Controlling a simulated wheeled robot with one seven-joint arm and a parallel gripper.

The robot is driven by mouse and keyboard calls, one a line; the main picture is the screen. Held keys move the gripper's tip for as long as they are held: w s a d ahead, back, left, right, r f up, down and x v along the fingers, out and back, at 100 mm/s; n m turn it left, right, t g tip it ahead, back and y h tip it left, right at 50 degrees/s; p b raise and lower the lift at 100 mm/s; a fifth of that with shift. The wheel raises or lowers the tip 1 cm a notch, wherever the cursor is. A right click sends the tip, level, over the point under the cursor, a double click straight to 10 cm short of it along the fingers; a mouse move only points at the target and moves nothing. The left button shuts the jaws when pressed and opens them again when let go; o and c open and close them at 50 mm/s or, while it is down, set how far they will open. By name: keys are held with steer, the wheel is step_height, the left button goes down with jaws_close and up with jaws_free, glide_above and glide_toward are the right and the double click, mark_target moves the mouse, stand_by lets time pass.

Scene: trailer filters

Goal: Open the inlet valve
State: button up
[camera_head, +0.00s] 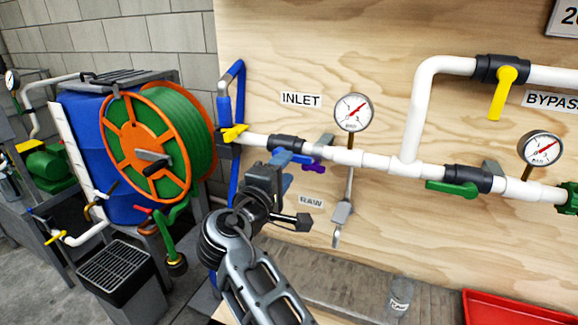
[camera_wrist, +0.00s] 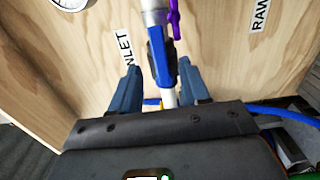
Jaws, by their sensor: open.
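The inlet valve has a black body (camera_head: 286,142) on the white pipe, just right of the INLET label's left edge and below it. Its blue lever (camera_head: 302,159) looks roughly in line with the pipe; the lever also shows in the wrist view (camera_wrist: 158,57). My gripper (camera_head: 284,172) is at the valve, partly covering the lever in the head view. In the wrist view my gripper (camera_wrist: 160,72) is open, one blue finger on each side of the lever, with gaps visible. Whether a finger touches the lever I cannot tell.
A small purple handle (camera_head: 314,167) sits close right of the lever. A yellow valve (camera_head: 234,132) and blue hose (camera_head: 235,170) are to the left. A gauge (camera_head: 353,112), green-handled valve (camera_head: 452,188) and yellow bypass lever (camera_head: 503,93) are to the right. A bottle (camera_head: 398,295) stands below.

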steer(key=shift+v, duration=2.1)
steer(key=s+d+f+g+y, duration=0.1)
steer(key=s+d+f+y, duration=0.15)
steer(key=s+f, duration=0.35)
steer(key=s+d+f+m+g+y, duration=0.1)
steer(key=s+d+f, duration=0.3)
steer(key=f, duration=0.5)
steer(key=s+d+f+g+y, duration=0.1)
steer(key=s+d+f+y, duration=0.1)
steer(key=s+d+f, duration=0.35)
steer(key=s+d+f+m+g+y, duration=0.1)
steer(key=s+d+f+m, duration=0.15)
steer(key=s, duration=0.45)
steer(key=s+d+f+m+y, duration=0.1)
steer(key=s+d+f+m, duration=0.15)
steer(key=s, duration=0.55)
steer(key=s+d+r+m, duration=0.2)
steer(key=s+d+r, duration=0.1)
steer(key=s+r, duration=0.2)
steer(key=s+d+r+m+t+h, duration=0.1)
steer(key=s+d+r+m, duration=0.2)
steer(key=s+r, duration=0.2)
steer(key=s+d+r+m, duration=0.3)
steer(key=s+r, duration=0.2)
steer(key=s, duration=0.5)
steer(key=shift+s+d+t, duration=0.2)
steer(key=shift+d+t, duration=0.15)
steer(key=shift+t, duration=0.05)
